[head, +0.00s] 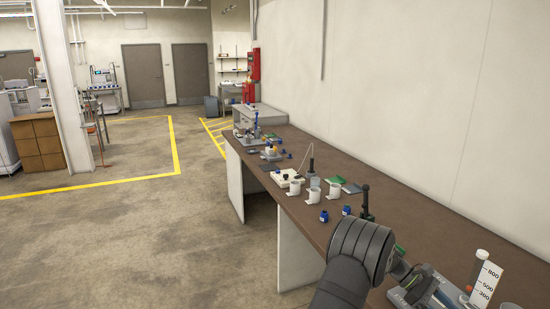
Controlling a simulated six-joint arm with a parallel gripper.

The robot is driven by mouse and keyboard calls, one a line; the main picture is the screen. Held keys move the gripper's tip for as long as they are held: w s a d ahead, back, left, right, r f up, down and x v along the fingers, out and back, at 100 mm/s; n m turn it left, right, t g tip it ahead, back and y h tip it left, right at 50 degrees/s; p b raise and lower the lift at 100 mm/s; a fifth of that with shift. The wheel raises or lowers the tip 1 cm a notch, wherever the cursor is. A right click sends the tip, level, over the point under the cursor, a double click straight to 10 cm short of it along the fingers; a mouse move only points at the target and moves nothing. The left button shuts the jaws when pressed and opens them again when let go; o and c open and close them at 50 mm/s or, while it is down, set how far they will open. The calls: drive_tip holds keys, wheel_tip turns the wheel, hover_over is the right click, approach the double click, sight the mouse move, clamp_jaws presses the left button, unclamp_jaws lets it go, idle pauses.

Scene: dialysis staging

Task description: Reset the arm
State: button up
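My arm (357,258) reaches in from the bottom edge, right of the middle, as thick dark grey links over the near part of the bench. Beyond its large rounded joint, my gripper (428,287) seems to be the small dark end pointing right, low over the near right bench. It is small and partly mixed with the items behind it. I cannot make out its fingers, or whether it holds anything.
A long brown bench (420,226) runs along the right wall. White cups (313,195), small blue bottles (324,216) and a green pad (333,180) stand farther along it. Open floor (150,235) lies left.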

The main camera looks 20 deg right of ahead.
drive_tip(key=x, duration=1)
drive_tip(key=shift+s+f, duration=0.15)
drive_tip(key=shift+s, duration=0.15)
drive_tip(key=shift+s+d+f, duration=0.1)
drive_tip(key=shift+s+d, duration=0.05)
drive_tip(key=shift+s, duration=0.15)
drive_tip(key=n+t+h, duration=0.2)
drive_tip(key=n+h, duration=0.2)
drive_tip(key=shift+n+t+h, duration=1.7)
drive_tip(key=shift+n+t, duration=0.9)
drive_tip(key=v, duration=0.9)
drive_tip(key=shift+w, duration=0.2)
